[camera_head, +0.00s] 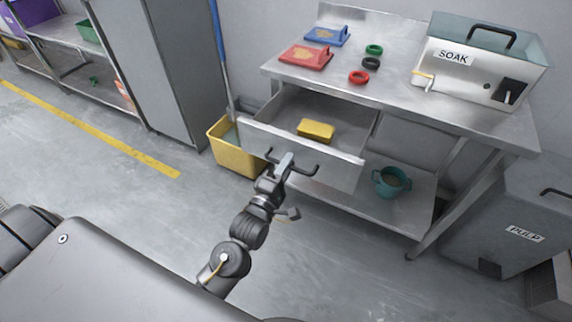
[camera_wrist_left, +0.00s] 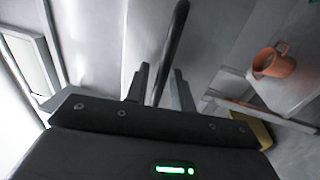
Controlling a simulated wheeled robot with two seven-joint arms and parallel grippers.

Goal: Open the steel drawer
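The steel drawer (camera_head: 300,155) under the steel table is pulled out, and its inside shows, with a yellow block (camera_head: 316,130) in it. Its dark bar handle (camera_head: 304,170) runs across the drawer front. My left gripper (camera_head: 284,163) is at the left part of this handle. In the left wrist view, the handle (camera_wrist_left: 173,45) passes between the two fingers of my left gripper (camera_wrist_left: 160,90). The fingers stand apart, with a visible gap beside the bar. My right gripper is not in view.
A yellow bucket (camera_head: 236,150) with a blue-handled mop stands left of the drawer. A teal pot (camera_head: 391,182) is on the lower shelf. The tabletop holds a SOAK box (camera_head: 470,68), boards and rings. A grey PULP bin (camera_head: 515,225) stands right. Floor in front is clear.

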